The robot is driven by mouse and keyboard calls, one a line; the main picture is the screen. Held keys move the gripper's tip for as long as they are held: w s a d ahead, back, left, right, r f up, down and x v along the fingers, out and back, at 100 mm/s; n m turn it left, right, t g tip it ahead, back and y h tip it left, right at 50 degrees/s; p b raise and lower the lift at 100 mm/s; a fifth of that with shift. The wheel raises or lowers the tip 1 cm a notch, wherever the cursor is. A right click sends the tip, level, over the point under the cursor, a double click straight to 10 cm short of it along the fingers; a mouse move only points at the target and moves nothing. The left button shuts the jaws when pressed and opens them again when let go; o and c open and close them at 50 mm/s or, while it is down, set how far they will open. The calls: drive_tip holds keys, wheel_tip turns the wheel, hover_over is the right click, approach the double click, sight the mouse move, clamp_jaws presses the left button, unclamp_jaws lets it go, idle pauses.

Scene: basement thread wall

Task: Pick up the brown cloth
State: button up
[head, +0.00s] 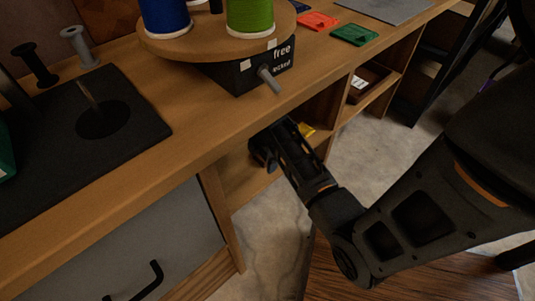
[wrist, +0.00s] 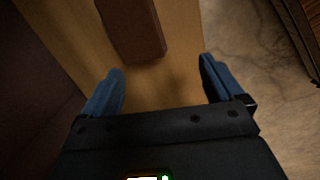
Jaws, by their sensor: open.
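A dark reddish-brown, block-shaped thing (wrist: 132,30) lies on the light wooden shelf (wrist: 180,90) at the top of the wrist view. It matches the brown cloth in colour, but I cannot tell its folds. My gripper (wrist: 161,68) is open and empty, its two blue fingers apart. The brown thing is just ahead of the fingertips, left of the middle between them, and not touching as far as I can see. In the head view my gripper (head: 262,157) reaches into the compartment under the bench top. The brown thing is not discernible there.
The wooden bench top (head: 190,110) overhangs my gripper. A yellow item (head: 305,130) lies in the compartment behind my arm. A drawer with a black handle (head: 137,284) is left of the compartment. A turntable (head: 215,45) holds spools above. Grey floor (head: 370,160) is open to the right.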

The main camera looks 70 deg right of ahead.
drive_tip(key=shift+n+g+y, duration=0.6)
drive_tip(key=shift+n+y, duration=0.1)
drive_tip(key=shift+y, duration=0.1)
drive_tip(key=d+r, duration=0.1)
drive_tip(key=d, duration=0.1)
drive_tip(key=d+r, duration=0.1)
drive_tip(key=d, duration=0.1)
drive_tip(key=d+r, duration=0.1)
drive_tip(key=shift+s+d, duration=0.2)
drive_tip(key=shift+d, duration=0.2)
wheel_tip(320, 180, down, 2)
drive_tip(key=shift+f+b, duration=0.1)
drive_tip(key=shift+b, duration=0.55)
wheel_tip(320, 180, down, 5)
drive_tip(key=b, duration=0.3)
drive_tip(key=shift+w+a+f, duration=0.1)
drive_tip(key=shift+w, duration=0.05)
drive_tip(key=shift+c, duration=0.3)
drive_tip(key=c, duration=1.1)
